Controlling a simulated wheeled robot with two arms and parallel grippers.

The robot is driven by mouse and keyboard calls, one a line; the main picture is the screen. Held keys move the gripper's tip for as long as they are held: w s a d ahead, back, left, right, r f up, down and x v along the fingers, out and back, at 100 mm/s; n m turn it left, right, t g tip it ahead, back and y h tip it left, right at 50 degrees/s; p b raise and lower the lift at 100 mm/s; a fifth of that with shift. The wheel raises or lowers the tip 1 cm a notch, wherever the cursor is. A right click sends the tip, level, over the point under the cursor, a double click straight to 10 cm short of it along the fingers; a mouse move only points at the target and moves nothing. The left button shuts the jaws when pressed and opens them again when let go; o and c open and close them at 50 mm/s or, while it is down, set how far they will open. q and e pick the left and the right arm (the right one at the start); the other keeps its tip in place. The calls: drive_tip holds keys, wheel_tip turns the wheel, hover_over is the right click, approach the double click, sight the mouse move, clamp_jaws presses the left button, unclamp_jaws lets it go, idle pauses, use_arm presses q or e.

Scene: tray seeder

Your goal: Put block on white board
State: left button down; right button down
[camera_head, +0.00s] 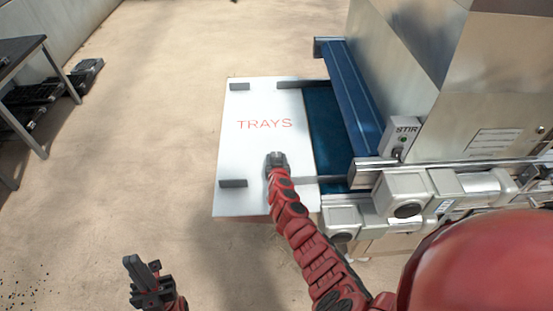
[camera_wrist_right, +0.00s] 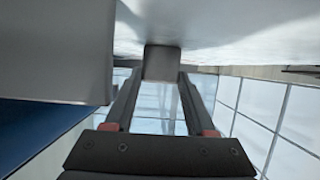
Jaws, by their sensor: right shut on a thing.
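The white board (camera_head: 250,150) with red "TRAYS" lettering lies flat at the left side of the machine. Dark grey bars sit on it at the back left (camera_head: 239,87), back right (camera_head: 289,84) and front left (camera_head: 233,183). My right gripper (camera_head: 277,158) is over the front part of the board, below the lettering. In the right wrist view, its two fingers are shut on a small grey block (camera_wrist_right: 162,62), close to a pale surface. Whether the block touches that surface is unclear. My left gripper (camera_head: 145,272) is low at the left, away from the board, apparently empty.
Right of the board are a blue belt (camera_head: 325,125), a blue cover (camera_head: 352,95) and a metal machine with a "STIR" box (camera_head: 403,130). A dark table (camera_head: 20,50) stands at the far left. The floor left of the board is clear.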

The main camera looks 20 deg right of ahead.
drive_tip(key=shift+c, duration=1.2)
unclamp_jaws()
drive_tip(key=shift+f, duration=0.1)
